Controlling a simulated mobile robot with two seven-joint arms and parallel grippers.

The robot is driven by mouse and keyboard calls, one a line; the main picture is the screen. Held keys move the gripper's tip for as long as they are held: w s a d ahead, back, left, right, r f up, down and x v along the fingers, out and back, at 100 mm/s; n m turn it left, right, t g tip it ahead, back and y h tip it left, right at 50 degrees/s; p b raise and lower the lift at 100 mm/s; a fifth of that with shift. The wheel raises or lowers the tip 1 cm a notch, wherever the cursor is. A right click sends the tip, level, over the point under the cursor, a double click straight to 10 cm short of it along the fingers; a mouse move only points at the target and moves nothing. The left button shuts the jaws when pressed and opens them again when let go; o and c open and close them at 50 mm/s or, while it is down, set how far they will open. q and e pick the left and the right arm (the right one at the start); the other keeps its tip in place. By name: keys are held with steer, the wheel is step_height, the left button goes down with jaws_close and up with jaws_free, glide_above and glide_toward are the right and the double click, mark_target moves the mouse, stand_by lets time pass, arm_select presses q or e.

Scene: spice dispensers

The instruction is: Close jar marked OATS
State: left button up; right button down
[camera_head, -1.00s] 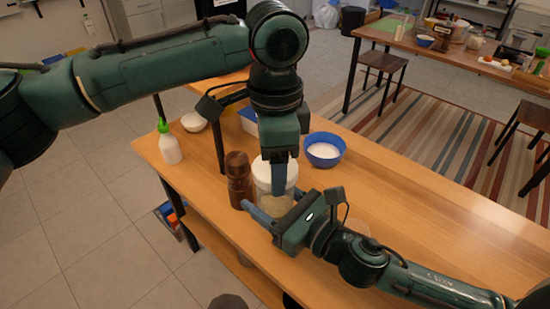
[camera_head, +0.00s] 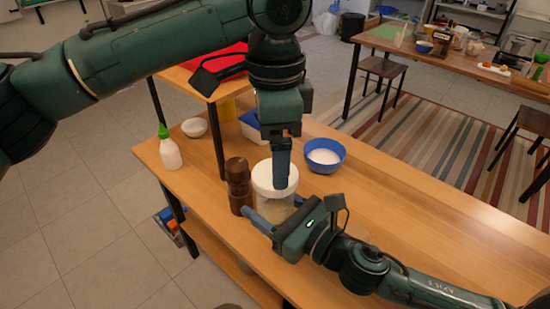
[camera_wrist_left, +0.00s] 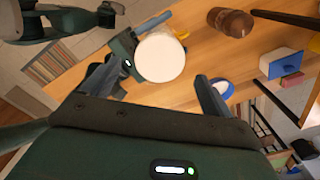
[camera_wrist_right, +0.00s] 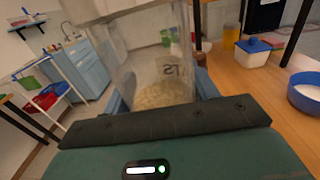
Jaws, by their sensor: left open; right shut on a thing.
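The OATS jar (camera_head: 276,209) is clear, with pale contents, and stands upright on the wooden table. Part of its lettering, "TS", shows in the right wrist view (camera_wrist_right: 172,69). A white round lid (camera_head: 267,178) covers its top; the left wrist view shows the lid (camera_wrist_left: 160,57) from above. I cannot tell how tightly it is seated. My right gripper (camera_head: 281,212) is shut around the jar's body from the near side. My left gripper (camera_head: 283,170) points down over the lid, open; the lid lies between its spread fingers in the left wrist view, seemingly below them.
A brown wooden mill (camera_head: 238,187) stands close left of the jar. A blue bowl (camera_head: 325,157) with white contents is behind right. A green-capped bottle (camera_head: 170,148) and white bowl (camera_head: 194,127) are at the left. The table's right part is clear.

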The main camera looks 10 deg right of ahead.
arm_select(q)
steer(key=shift+r, duration=0.1)
steer(key=shift+c, duration=0.3)
step_height(320, 180, up, 2)
steer(key=shift+w+r+n, duration=0.1)
steer(key=shift+r+n, duration=0.05)
steer(key=shift+n, duration=1.05)
steer(key=shift+r+n, duration=0.6)
steer(key=shift+f, duration=0.1)
glide_above(275, 206)
steer(key=w, duration=0.3)
steer(key=shift+w+d+f, duration=0.1)
steer(key=shift+d+f, duration=0.05)
steer(key=shift+f, duration=1.85)
steer(key=shift+d+f, duration=0.1)
steer(key=shift+f, duration=1.85)
steer(key=shift+c, duration=0.3)
steer(key=c, duration=1)
steer(key=o, duration=1.2)
